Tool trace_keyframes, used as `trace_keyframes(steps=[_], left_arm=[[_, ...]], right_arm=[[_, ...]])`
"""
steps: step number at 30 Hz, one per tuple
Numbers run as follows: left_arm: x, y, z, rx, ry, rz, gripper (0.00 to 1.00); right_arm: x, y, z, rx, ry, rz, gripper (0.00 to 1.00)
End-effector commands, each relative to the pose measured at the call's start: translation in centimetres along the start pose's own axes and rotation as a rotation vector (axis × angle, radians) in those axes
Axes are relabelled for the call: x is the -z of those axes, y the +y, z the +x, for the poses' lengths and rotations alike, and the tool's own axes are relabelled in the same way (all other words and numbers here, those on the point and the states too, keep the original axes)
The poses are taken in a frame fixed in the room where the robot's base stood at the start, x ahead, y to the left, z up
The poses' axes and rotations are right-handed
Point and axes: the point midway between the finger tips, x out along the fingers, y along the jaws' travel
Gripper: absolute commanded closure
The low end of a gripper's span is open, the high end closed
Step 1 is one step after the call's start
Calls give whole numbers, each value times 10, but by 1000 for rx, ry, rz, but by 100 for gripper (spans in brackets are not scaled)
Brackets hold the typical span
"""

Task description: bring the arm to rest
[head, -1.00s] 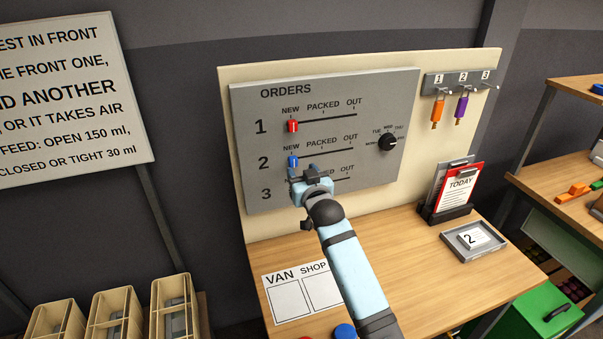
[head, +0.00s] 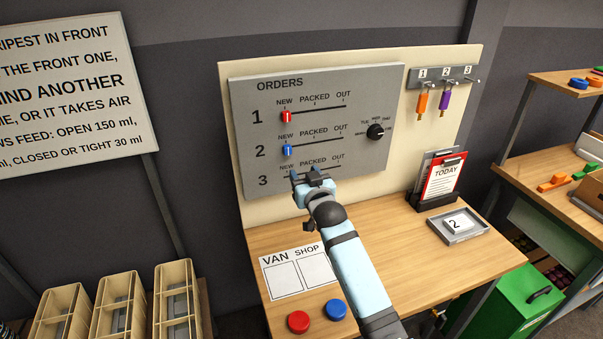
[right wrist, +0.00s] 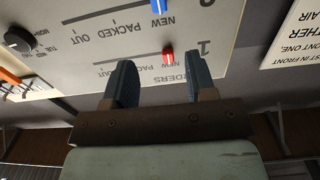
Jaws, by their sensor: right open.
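My right gripper (head: 307,178) is open and empty in the head view, in front of the orders board's third row. In the right wrist view its two fingers (right wrist: 156,85) stand apart with nothing between them. The grey orders board (head: 365,85) has a red slider (head: 287,117) in row 1 and a blue slider (head: 288,150) in row 2, both at NEW. The gripper hides the left part of row 3, so I cannot tell if a slider is there. My left gripper is not in view.
The wooden desk (head: 400,255) below holds a card marked VAN and SHOP (head: 297,272), a red disc (head: 298,321), a blue disc (head: 336,309), a clipboard (head: 444,178) and a small tray (head: 447,237). Keys hang on hooks (head: 443,77). Beige bins (head: 123,305) stand lower left.

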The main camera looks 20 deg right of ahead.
Motion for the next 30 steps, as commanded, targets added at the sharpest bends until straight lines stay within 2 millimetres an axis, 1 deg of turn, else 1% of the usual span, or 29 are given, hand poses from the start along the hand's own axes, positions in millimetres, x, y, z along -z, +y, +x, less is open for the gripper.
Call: trace_keyframes(steps=[4, 6, 8, 11, 12, 14, 15, 17, 18, 20, 21, 23, 24, 27, 30], left_arm=[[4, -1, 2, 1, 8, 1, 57], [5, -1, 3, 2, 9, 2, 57], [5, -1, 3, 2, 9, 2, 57], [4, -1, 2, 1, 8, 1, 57], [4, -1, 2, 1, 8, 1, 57], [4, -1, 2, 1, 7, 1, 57], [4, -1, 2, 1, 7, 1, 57], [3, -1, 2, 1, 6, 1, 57], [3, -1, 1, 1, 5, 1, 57], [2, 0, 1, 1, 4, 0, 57], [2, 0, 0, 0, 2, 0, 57], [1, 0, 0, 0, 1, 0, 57], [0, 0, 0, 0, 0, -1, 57], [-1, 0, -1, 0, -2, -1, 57], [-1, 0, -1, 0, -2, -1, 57]], right_arm=[[0, 0, 0, 0, 0, 0, 49], [-5, 0, -3, 2, -7, -2, 49], [-17, -1, -11, 7, -23, -8, 49], [-53, -2, -40, 25, -76, -26, 49], [-73, -4, -57, 38, -105, -36, 49], [-104, -7, -89, 60, -156, -50, 49], [-125, -10, -112, 77, -191, -59, 49], [-153, -14, -149, 104, -245, -71, 49], [-171, -17, -174, 123, -281, -76, 49], [-194, -22, -212, 152, -334, -85, 49], [-208, -25, -238, 172, -370, -87, 49], [-225, -30, -276, 200, -419, -90, 49], [-234, -33, -299, 218, -449, -90, 49], [-249, -40, -347, 256, -512, -87, 49], [-257, -44, -379, 282, -553, -84, 49]])
